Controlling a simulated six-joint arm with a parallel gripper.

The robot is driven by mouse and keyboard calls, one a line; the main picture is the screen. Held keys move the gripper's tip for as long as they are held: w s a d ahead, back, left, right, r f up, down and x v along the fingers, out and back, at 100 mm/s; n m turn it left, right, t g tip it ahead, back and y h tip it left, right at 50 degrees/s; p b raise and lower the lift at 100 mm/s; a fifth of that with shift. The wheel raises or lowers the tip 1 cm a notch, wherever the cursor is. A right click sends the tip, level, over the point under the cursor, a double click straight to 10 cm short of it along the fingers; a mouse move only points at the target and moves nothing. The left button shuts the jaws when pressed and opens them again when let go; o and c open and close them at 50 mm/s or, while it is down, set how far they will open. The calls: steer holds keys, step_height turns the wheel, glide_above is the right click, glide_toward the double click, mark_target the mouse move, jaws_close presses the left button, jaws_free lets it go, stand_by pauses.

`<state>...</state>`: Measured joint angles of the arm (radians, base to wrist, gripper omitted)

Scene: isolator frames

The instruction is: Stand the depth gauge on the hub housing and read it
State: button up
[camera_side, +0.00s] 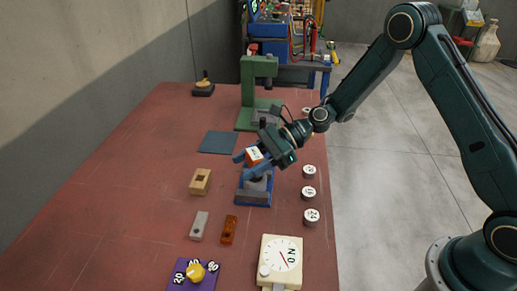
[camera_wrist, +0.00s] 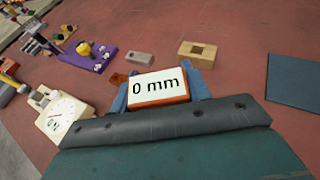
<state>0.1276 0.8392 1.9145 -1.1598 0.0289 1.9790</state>
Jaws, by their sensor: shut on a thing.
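My gripper (camera_side: 246,166) is shut on the depth gauge (camera_side: 254,156), an orange body with a white display. In the wrist view the gauge (camera_wrist: 158,88) sits between the two blue fingers of my gripper (camera_wrist: 159,94), and its display reads "0 mm". The hub housing (camera_side: 258,184) is a grey part on a blue base, just below the gauge in the side view. My gripper hides part of it there, and the wrist view does not show it clearly. I cannot tell whether the gauge touches the housing.
A wooden block with a hole (camera_side: 200,181), a grey block (camera_side: 199,225) and a brown block (camera_side: 228,230) lie nearby. Several round weights (camera_side: 308,193) line the right edge. A dial instrument (camera_side: 281,262) stands in front; a green press (camera_side: 248,85) stands behind.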

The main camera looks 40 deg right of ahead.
steer(key=shift+f, duration=1.25)
steer(key=o, duration=1.1)
steer(key=shift+o, duration=0.2)
steer(key=v, duration=1.4)
steer(key=shift+a+r, duration=0.15)
